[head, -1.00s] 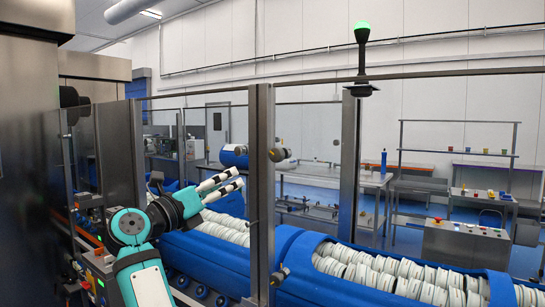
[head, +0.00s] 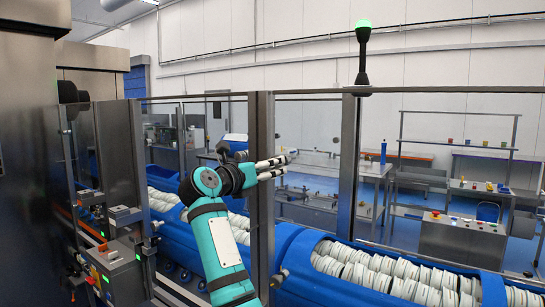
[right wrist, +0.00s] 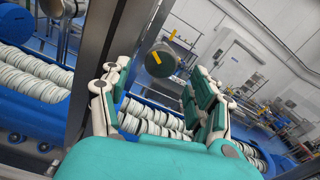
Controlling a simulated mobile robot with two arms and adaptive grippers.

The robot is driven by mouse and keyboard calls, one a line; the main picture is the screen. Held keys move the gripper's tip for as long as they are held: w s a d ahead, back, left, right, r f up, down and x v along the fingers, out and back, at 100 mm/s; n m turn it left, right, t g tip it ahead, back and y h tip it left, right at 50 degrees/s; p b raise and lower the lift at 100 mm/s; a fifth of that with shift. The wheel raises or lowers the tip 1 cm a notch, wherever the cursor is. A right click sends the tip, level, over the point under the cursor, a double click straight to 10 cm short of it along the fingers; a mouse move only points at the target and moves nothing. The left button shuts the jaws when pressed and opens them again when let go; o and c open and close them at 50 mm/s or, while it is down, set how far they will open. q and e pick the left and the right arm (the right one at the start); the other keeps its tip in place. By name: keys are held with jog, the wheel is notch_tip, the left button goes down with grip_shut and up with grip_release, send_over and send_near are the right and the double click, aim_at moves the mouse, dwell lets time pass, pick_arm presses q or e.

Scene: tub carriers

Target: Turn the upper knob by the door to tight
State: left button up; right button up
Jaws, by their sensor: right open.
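The upper knob (right wrist: 161,60) shows in the right wrist view as a dark round knob with a yellow bar, beside the metal door post. It lies ahead of and between the spread fingers of my right gripper (right wrist: 158,84), with no contact visible. In the head view my right gripper (head: 284,166) reaches across the post (head: 261,220) with its fingers pointing right, and it covers the upper knob there. A lower knob (head: 280,279) sits low on the same post. My left gripper is not in view.
Clear guard panels in metal frames stand along the blue carriers (head: 330,262) filled with white discs. A stack light (head: 363,60) glows green on the frame top. A control box (head: 115,262) stands at left. A control console (head: 462,240) stands behind the panels at right.

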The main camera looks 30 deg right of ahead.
jog(key=x, duration=0.3)
jog(key=shift+p, duration=0.4)
jog(key=shift+c, duration=0.2)
jog(key=c, duration=1.1)
jog(key=shift+w+a+m+b, duration=0.1)
jog(key=shift+m+b, duration=1.7)
jog(key=shift+m, duration=1.05)
jog(key=shift+w+a+m+b, duration=0.1)
jog(key=shift+m+b, duration=1.7)
jog(key=shift+m, duration=1.05)
